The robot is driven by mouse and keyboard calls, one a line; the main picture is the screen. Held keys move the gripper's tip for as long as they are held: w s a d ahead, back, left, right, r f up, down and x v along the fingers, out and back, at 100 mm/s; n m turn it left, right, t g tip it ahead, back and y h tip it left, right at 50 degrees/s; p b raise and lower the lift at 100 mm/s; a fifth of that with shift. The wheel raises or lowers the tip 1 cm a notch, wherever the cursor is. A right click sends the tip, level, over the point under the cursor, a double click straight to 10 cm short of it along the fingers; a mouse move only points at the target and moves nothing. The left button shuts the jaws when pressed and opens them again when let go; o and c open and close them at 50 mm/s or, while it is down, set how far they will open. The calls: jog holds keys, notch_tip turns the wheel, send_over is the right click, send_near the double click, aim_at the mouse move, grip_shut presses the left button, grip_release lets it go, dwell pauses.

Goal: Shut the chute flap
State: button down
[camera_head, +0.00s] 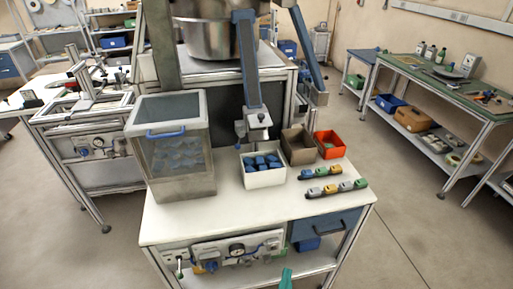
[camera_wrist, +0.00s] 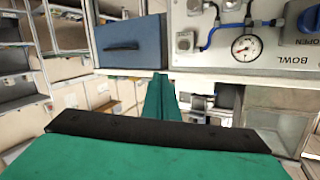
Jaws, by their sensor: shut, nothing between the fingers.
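In the head view, a blue sloping chute (camera_head: 250,62) comes down from the steel bowl. A grey metal piece (camera_head: 257,118) sits at its lower end, above a white bin (camera_head: 264,178) of blue parts. This piece may be the flap; I cannot tell how far open it stands. A small blue part (camera_head: 240,129) hangs at its left. My teal gripper (camera_head: 286,276) shows at the bottom edge of the head view, in front of the table and well away from the chute. In the wrist view its fingers (camera_wrist: 162,90) are together and empty.
A clear-sided box (camera_head: 172,148) with a blue handle stands on the white table (camera_head: 232,212). Brown (camera_head: 299,146) and orange (camera_head: 329,145) bins and rows of small coloured parts stand right. The wrist view shows a blue drawer (camera_wrist: 130,34) and a gauge (camera_wrist: 245,47), upside down.

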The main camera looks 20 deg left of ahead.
jog(key=w+a+r+n+y, duration=0.15)
jog(key=w+a+r, duration=0.25)
jog(key=w+r, duration=0.5)
notch_tip(320, 180, up, 23)
jog(key=n+g+y, duration=0.2)
jog(key=n+y, duration=0.4)
send_over(259, 127)
jog(key=s+d, duration=0.2)
jog(key=s, duration=0.2)
jog(key=f, duration=0.1)
jog(key=w+a+f, duration=0.1)
jog(key=shift+a+f, duration=0.1)
jog(key=shift+f, duration=0.25)
jog(key=shift+w+f, duration=0.1)
jog(key=shift+f, duration=0.45)
jog(key=shift+a, duration=0.1)
